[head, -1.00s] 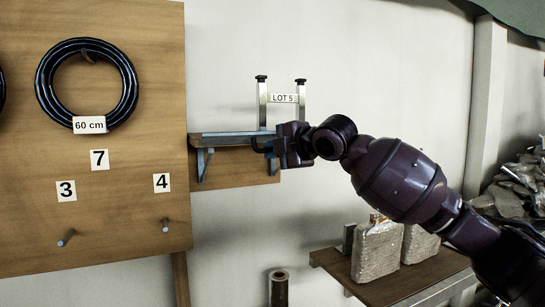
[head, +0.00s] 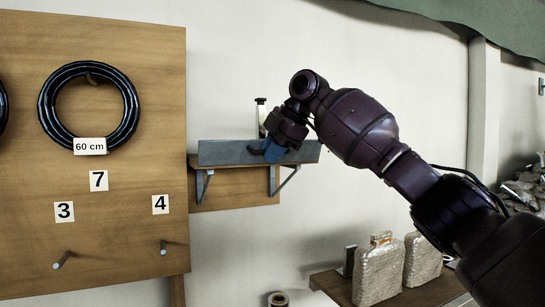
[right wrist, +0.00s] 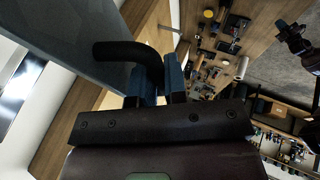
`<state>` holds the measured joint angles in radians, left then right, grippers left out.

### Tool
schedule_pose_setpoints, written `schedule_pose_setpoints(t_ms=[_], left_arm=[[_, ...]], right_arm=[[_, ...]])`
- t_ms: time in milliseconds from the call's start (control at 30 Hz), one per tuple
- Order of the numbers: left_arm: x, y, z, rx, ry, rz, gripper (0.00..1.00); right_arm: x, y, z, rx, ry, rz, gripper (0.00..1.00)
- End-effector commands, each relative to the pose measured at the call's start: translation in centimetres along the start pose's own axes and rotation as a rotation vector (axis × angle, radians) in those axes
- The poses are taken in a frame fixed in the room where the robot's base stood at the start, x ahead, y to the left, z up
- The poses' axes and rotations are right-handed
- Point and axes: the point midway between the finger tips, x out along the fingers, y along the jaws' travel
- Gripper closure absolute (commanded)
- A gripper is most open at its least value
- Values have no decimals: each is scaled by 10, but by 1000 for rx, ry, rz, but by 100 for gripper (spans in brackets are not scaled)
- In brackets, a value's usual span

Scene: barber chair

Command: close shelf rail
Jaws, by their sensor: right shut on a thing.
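The shelf rail (head: 222,152) is a long grey-blue panel standing up along the front edge of the small wall shelf (head: 232,186). In the right wrist view the panel (right wrist: 85,30) fills the upper left, with a black bent handle (right wrist: 125,51) in front of it. My right gripper (head: 270,150) is at the rail's front face, right of its middle. Its blue fingers (right wrist: 160,88) are shut on the handle; the exact contact is partly hidden. My left gripper is in neither view.
A metal frame with a black knob (head: 261,102) stands behind the rail, mostly hidden by my arm. A wooden board (head: 140,190) with a black hose coil (head: 44,105) and pegs is left. Wrapped bags (head: 378,275) stand on a low table at lower right.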

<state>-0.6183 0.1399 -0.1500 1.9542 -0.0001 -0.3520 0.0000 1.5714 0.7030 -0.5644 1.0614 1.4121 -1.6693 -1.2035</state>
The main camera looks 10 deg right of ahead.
Motion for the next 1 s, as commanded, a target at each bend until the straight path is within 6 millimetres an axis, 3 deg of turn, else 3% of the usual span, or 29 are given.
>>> schedule_pose_setpoints(t_ms=[1000], left_arm=[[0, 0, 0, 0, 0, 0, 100]], right_arm=[[-4, 15, -2, 98, 3, -263, 100]])
